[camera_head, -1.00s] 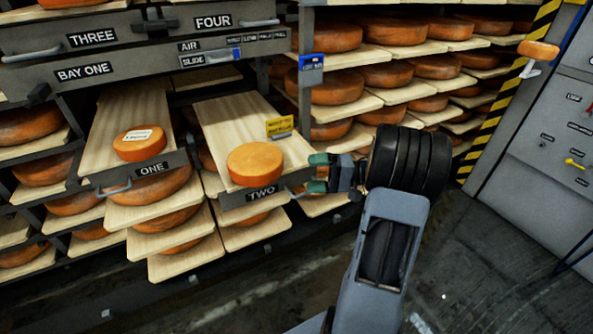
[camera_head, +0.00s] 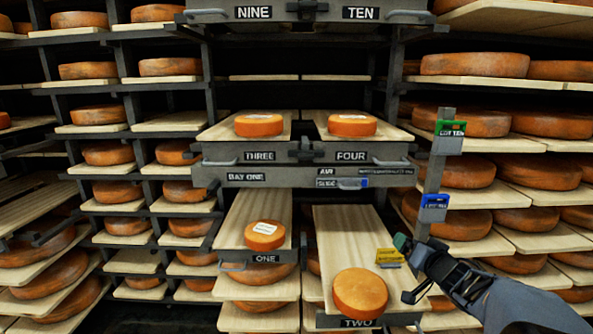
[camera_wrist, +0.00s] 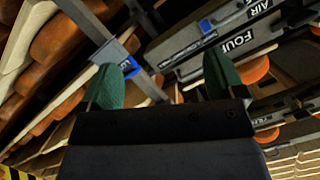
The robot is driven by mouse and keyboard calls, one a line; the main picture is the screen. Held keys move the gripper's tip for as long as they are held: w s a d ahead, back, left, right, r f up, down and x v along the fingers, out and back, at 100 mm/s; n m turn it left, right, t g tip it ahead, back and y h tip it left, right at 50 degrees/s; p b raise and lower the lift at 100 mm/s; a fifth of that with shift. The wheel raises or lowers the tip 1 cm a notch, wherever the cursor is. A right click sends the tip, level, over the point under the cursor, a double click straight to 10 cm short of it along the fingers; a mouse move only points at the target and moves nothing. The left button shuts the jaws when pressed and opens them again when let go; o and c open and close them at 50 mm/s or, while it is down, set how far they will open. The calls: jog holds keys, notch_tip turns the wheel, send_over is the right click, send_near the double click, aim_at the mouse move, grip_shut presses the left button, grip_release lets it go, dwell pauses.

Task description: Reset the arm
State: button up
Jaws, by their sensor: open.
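My gripper (camera_head: 412,244) is in front of the rack at the right of bay one, beside the drawer labelled TWO. In the wrist view its green fingertips (camera_wrist: 160,85) stand apart with nothing between them. Drawer TWO (camera_head: 345,225) is pulled out with an orange cheese wheel (camera_head: 360,293) at its front and a yellow tag (camera_head: 389,256) at its right edge. My arm reaches in from the lower right.
Drawer ONE (camera_head: 243,222) is out with a labelled cheese (camera_head: 265,235). Drawers THREE (camera_head: 218,130) and FOUR (camera_head: 394,131) each hold a labelled cheese. A rack post with a blue tag (camera_head: 434,208) and a green tag (camera_head: 450,128) stands close to my gripper. Cheese-laden shelves flank both sides.

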jog(key=s+a+r+g+h+p, duration=0.3)
jog(key=s+r+g+h+p, duration=0.15)
jog(key=s+r, duration=0.2)
jog(key=s+a+n+g+y+p, duration=0.1)
jog(key=s+a+n+g+p, duration=0.1)
jog(key=s+a, duration=0.3)
jog(key=s+a+f+n+g+y+p, duration=0.1)
jog(key=s+a+g+p, duration=0.3)
jog(key=s, duration=0.7)
jog(key=shift+a+f+n+g+y, duration=0.3)
jog(key=shift+a+n+g+y, duration=0.4)
jog(key=shift+a, duration=0.3)
